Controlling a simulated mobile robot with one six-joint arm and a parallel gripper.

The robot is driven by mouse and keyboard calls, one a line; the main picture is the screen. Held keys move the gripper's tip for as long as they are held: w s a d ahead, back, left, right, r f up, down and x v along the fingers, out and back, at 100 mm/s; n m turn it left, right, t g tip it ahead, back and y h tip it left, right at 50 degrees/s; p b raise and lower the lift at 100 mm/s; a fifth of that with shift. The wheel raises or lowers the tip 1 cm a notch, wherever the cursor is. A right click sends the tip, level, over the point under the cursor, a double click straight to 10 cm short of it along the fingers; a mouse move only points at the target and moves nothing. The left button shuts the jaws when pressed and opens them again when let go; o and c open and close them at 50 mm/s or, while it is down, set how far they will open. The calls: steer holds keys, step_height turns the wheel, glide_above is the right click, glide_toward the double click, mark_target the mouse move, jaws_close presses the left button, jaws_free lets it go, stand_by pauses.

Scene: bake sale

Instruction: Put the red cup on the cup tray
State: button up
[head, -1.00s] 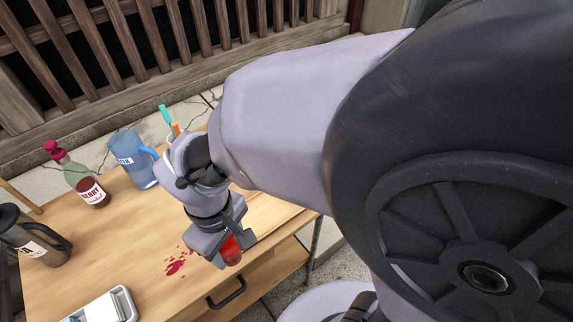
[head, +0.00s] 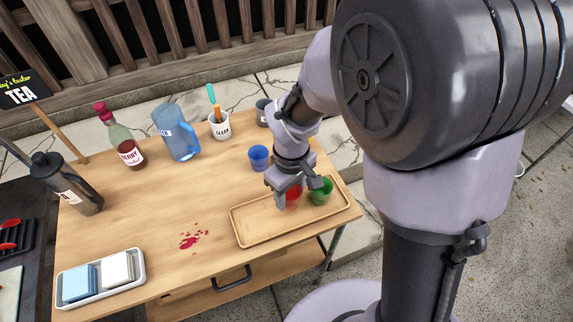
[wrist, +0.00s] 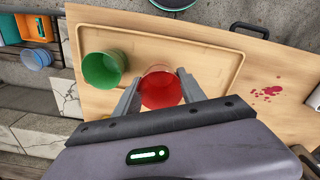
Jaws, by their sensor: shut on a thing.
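The red cup (head: 293,192) is between the fingers of my gripper (head: 295,191), which is shut on it. In the wrist view the red cup (wrist: 161,89) shows between both fingers of my gripper (wrist: 158,90), its rim facing the camera. The cup tray (head: 252,239) is a shallow wooden tray at the table's front right. The red cup is over the tray's right part; I cannot tell whether its base touches the tray. A green cup (head: 321,192) stands on the tray just right of the red cup, and it shows left of it in the wrist view (wrist: 102,69).
A blue cup (head: 259,158) stands behind the tray. A blue pitcher (head: 177,134), a cherry bottle (head: 124,146) and a white utensil cup (head: 220,125) stand at the back. A red spill (head: 190,240) lies left of the tray. The tray's left part is bare.

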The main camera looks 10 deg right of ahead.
mark_target(290, 201)
step_height(290, 201, down, 3)
steer(key=shift+f+b, duration=0.1)
steer(key=shift+b, duration=0.6)
steer(key=shift+r, duration=0.2)
steer(key=shift+s+f, duration=0.1)
steer(key=o, duration=1.3)
steer(key=shift+f, duration=0.1)
